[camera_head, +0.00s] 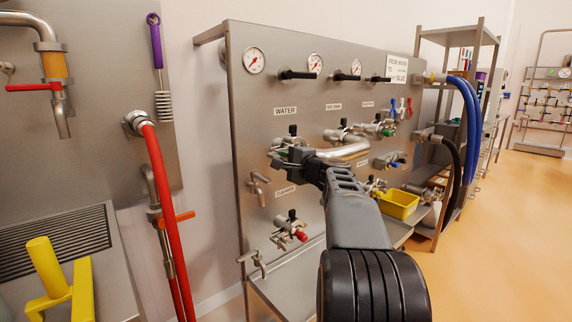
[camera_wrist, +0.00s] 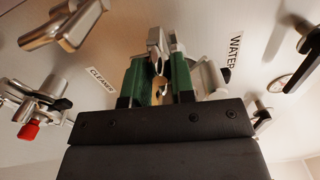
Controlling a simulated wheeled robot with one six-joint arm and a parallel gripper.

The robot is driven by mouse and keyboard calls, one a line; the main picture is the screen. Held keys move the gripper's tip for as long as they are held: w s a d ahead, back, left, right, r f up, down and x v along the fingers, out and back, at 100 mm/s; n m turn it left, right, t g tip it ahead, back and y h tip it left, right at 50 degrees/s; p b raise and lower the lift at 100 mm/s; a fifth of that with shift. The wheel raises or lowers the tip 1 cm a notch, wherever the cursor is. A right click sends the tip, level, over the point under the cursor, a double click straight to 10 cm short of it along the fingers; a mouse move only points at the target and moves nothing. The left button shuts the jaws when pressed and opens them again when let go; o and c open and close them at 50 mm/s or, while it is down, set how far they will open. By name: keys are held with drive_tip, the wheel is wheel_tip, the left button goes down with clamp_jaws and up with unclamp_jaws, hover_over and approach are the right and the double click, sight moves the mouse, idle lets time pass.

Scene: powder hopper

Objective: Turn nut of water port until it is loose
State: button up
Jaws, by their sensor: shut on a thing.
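My gripper (camera_head: 284,158) is at the steel panel below the WATER label (camera_head: 285,111). In the wrist view my gripper (camera_wrist: 159,75) has its two green fingers on either side of a metal fitting, the nut of the water port (camera_wrist: 157,40), and is shut on it. The fingers hide much of the nut, and in the head view my gripper and arm cover most of the port. A bent steel pipe (camera_head: 345,149) shows just right of my gripper. I cannot tell how tight the nut is.
The steel panel (camera_head: 245,110) carries gauges and black handles above. A yellow bin (camera_head: 399,204) stands at right. Open floor (camera_head: 520,200) lies farther right.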

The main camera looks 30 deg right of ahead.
drive_tip(key=shift+f+n+b, duration=0.35)
drive_tip(key=shift+n+b, duration=0.15)
drive_tip(key=shift+b, duration=0.05)
drive_tip(key=o, duration=0.7)
drive_tip(key=shift+r, duration=0.35)
drive_tip(key=shift+c, duration=0.2)
drive_tip(key=shift+s, duration=0.1)
drive_tip(key=s+d+b, duration=0.1)
drive_tip(key=s+b, duration=0.2)
drive_tip(key=s, duration=0.5)
drive_tip(key=shift+s, duration=0.4)
